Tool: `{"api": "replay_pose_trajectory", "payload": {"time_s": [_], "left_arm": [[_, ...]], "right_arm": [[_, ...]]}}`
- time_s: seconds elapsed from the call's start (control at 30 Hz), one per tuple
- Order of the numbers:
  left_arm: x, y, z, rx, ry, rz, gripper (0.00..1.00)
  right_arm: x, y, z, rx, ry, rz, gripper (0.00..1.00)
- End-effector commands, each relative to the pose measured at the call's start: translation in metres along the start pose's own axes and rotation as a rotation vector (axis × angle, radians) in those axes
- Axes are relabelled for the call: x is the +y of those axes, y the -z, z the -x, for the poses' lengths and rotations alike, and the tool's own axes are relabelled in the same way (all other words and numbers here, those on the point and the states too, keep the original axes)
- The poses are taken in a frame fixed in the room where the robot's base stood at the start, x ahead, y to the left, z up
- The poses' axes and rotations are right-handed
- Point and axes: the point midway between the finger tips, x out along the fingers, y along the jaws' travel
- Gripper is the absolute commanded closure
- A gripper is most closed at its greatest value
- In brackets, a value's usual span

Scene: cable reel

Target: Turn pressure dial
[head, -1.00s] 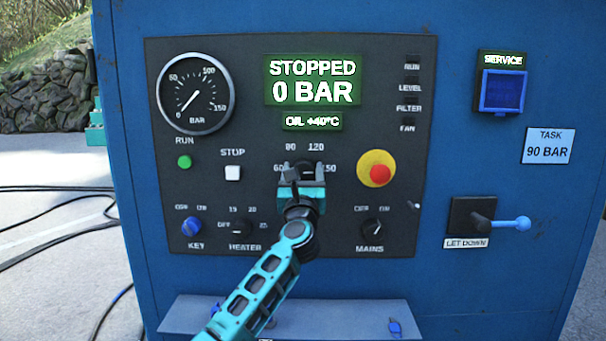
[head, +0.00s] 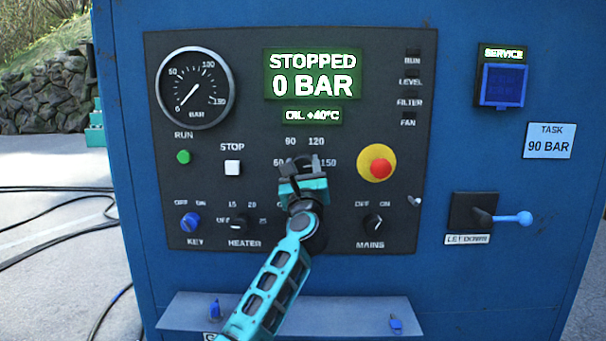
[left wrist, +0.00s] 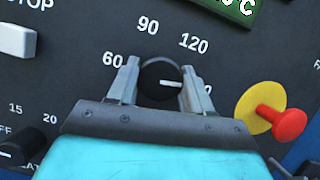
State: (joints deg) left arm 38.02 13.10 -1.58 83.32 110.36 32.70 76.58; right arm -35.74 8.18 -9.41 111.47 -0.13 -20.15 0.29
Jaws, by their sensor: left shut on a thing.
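The pressure dial (left wrist: 160,84) is a round black knob with a white pointer line, on the dark control panel. Its scale reads 60, 90, 120 and 150, with the 150 partly hidden by a finger in the left wrist view. The pointer line points right in that view, toward the finger over the 150. My left gripper (left wrist: 160,79) has one finger on each side of the knob and is shut on it. In the head view my left gripper (head: 304,166) covers most of the dial. My right gripper is not in view.
The display (head: 312,75) reads STOPPED, 0 BAR. A task label (head: 549,141) reads 90 BAR. A red emergency button (head: 380,168) on a yellow base sits right of the dial. The heater knob (head: 238,224) and mains knob (head: 373,223) are below. A shelf (head: 290,312) juts out underneath.

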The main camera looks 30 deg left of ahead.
Motion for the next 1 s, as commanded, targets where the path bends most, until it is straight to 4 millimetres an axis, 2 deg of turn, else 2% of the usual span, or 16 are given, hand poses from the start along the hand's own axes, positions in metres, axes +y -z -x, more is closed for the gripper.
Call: {"api": "replay_pose_trajectory", "payload": {"time_s": [0.1, 0.57, 1.0], "left_arm": [[-0.001, 0.006, 0.003, 0.003, -0.039, 0.101, 0.81], [-0.001, 0.006, 0.003, 0.002, -0.203, 0.496, 0.81], [-0.002, 0.003, 0.001, 0.003, -0.311, 0.755, 0.81]], "right_arm": [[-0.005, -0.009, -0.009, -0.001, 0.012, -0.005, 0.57], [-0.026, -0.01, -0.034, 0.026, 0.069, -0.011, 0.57], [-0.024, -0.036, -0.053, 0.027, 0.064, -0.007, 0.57]]}}
